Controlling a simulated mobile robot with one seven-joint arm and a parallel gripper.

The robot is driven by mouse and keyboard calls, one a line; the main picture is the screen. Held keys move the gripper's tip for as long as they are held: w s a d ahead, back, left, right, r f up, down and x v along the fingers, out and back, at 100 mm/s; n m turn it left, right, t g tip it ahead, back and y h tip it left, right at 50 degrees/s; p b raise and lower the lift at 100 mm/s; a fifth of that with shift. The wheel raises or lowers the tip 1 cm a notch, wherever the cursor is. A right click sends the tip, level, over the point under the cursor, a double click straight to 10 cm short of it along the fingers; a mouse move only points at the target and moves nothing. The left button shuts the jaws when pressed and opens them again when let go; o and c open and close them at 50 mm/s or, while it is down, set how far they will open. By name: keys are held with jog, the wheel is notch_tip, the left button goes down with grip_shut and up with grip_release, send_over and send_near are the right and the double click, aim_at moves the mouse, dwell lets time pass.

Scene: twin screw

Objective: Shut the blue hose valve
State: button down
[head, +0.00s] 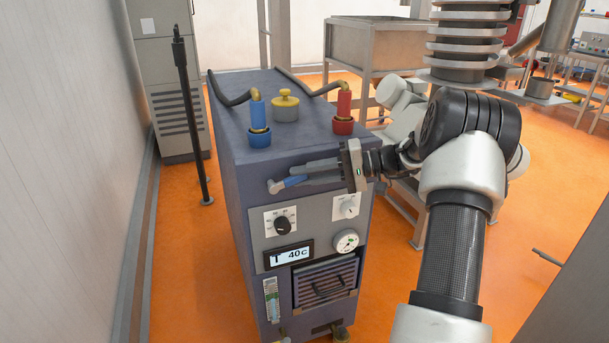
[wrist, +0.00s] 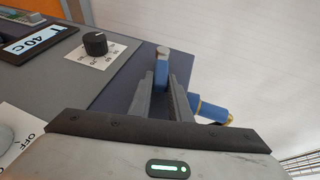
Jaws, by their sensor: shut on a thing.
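The blue hose valve (head: 291,181) shows as a small blue lever with a silver end, at the upper front of the dark blue machine. In the wrist view the blue lever (wrist: 160,66) lies between my fingertips, its silver end just beyond them. My gripper (head: 304,173) reaches in from the right and is shut on the lever; it also shows in the wrist view (wrist: 162,79). The fingers hide part of the lever and its mounting. The blue hose fitting (head: 258,113) stands upright on the machine's top, behind the lever, with a dark hose on it.
A red hose fitting (head: 344,104) and a yellow-topped cap (head: 285,103) stand on the machine's top (head: 232,98). Below my gripper, the front panel holds a black knob (head: 282,225), a gauge (head: 346,242) and a 40 C display (head: 289,255). A dark post (head: 191,115) stands left.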

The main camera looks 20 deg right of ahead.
jog(key=shift+a, duration=0.1)
jog(key=c, duration=1.6)
grip_release()
jog(key=shift+c, duration=0.2)
jog(key=p+v, duration=0.2)
jog(key=v, duration=1.5)
jog(key=shift+p, duration=0.4)
jog(key=shift+s, duration=0.15)
jog(key=shift+c, duration=0.2)
